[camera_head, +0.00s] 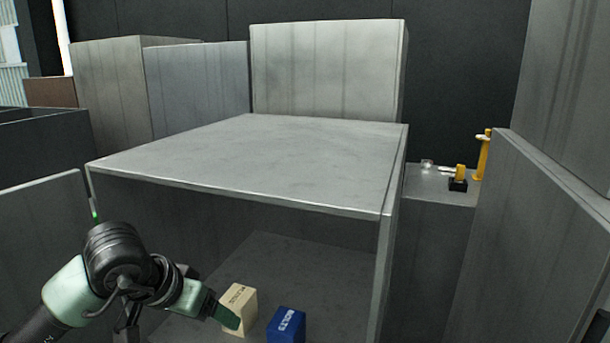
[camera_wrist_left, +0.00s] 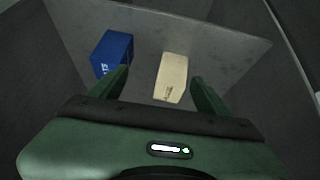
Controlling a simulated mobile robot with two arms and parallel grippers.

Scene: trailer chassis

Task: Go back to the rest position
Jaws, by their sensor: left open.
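My left gripper (camera_head: 228,318) reaches in from the left at the open front of a grey box-like compartment (camera_head: 240,196). In the left wrist view the left gripper (camera_wrist_left: 160,90) is open, its two green fingers apart with nothing held between them. A cream box (camera_wrist_left: 172,77) lies ahead of the fingers, with dark lettering; it also shows in the head view (camera_head: 240,303), beside a fingertip. Whether they touch is unclear. A blue box (camera_head: 287,325) with white lettering is to its right, and left of the cream box in the wrist view (camera_wrist_left: 112,53). My right gripper is not in view.
The compartment's top slab (camera_head: 270,160) is bare and lies above the boxes. Grey blocks (camera_head: 325,70) stand behind it. At the right, a low ledge (camera_head: 430,185) holds a yellow and black item (camera_head: 459,178) and a yellow post (camera_head: 483,155). A tall grey panel (camera_head: 545,240) bounds the right side.

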